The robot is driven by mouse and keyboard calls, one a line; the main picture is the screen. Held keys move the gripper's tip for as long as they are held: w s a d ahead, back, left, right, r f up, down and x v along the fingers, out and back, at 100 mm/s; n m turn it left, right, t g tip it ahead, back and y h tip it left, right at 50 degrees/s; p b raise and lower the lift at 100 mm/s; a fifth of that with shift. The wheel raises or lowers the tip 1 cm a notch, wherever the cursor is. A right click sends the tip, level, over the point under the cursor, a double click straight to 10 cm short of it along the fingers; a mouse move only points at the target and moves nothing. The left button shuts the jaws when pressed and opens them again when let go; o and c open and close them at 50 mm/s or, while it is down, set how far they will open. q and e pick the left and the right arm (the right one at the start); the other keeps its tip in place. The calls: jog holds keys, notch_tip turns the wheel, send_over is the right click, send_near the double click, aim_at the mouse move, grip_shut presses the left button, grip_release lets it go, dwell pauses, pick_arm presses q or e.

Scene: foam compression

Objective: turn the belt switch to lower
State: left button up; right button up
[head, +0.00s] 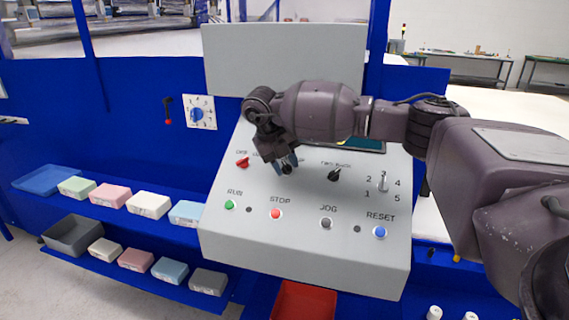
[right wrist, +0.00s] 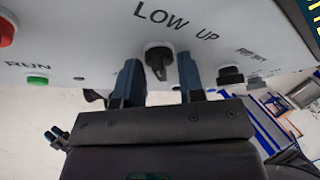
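The grey sloped control panel (head: 300,240) stands in the middle of the head view. The black rotary knob (right wrist: 160,60) under the words LOW and UP, which I take as the belt switch, shows in the right wrist view. My right gripper (right wrist: 161,82) is open, one blue-grey finger on each side of the knob, with visible gaps. In the head view the right gripper (head: 287,166) is at the panel's upper middle and largely hides this knob and its label. My left gripper is not in view.
A red switch (head: 242,162) is left of the gripper, a black forward/back knob (head: 334,175) right of it. Green RUN (head: 229,205), red STOP (head: 276,214) and blue RESET (head: 380,232) buttons line the panel below. Foam blocks sit on blue shelves at left.

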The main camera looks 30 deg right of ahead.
jog(key=s+b+v, duration=0.1)
jog(key=v, duration=0.9)
jog(key=shift+w+a+r, duration=0.15)
jog(key=shift+w+r, duration=0.25)
jog(key=shift+w, duration=0.05)
